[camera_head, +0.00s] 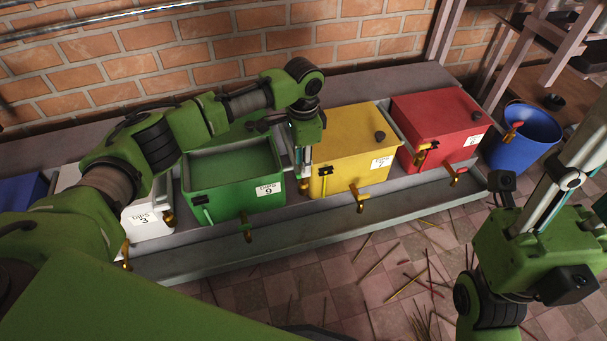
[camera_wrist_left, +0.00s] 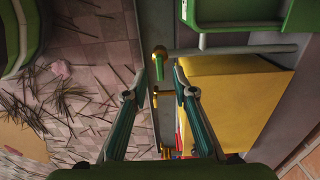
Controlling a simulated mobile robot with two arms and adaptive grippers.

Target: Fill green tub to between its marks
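The green tub (camera_head: 233,205), labelled 9, stands on the bench between the white and yellow tubs. It is open at the top, with green inside. Its front has a narrow gauge (camera_head: 201,206) and a brass tap (camera_head: 247,228); I cannot read the marks. It also shows at the top of the left wrist view (camera_wrist_left: 245,12). My left gripper (camera_head: 303,172) points down at the gap between the green and yellow tubs. In the wrist view its fingers (camera_wrist_left: 162,80) are apart, near a brass fitting (camera_wrist_left: 159,52) on a grey pipe (camera_wrist_left: 240,49). Contact is unclear.
A yellow tub (camera_head: 345,150) and a red tub (camera_head: 440,120) stand to the right, a white tub (camera_head: 148,218) to the left. A blue bucket (camera_head: 527,140) stands beyond. Sticks litter the tiled floor (camera_head: 370,270). My right arm is at the right; its finger opening is unclear.

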